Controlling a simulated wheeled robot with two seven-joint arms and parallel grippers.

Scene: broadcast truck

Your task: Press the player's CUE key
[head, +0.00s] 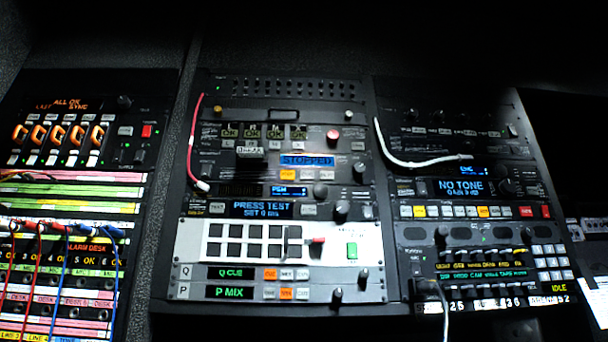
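A rack unit with a blue display reading STOPPED (307,160) is in the upper middle of the centre rack. Below that display is a short row of small keys, one of them lit orange (288,174). The legends on these keys are too small to read, so I cannot tell which is CUE. Lower down, a separate grey panel has a green display reading Q CUE (238,273), with an orange-lit key (270,274) and pale keys to its right. Neither of my grippers shows in the head view.
A red cable (190,140) hangs at the centre rack's left edge. A white cable (415,162) loops across the right rack. Several patch cords (68,240) hang at lower left. A white panel (190,243) with dark keys sits below the PRESS TEST display (262,209).

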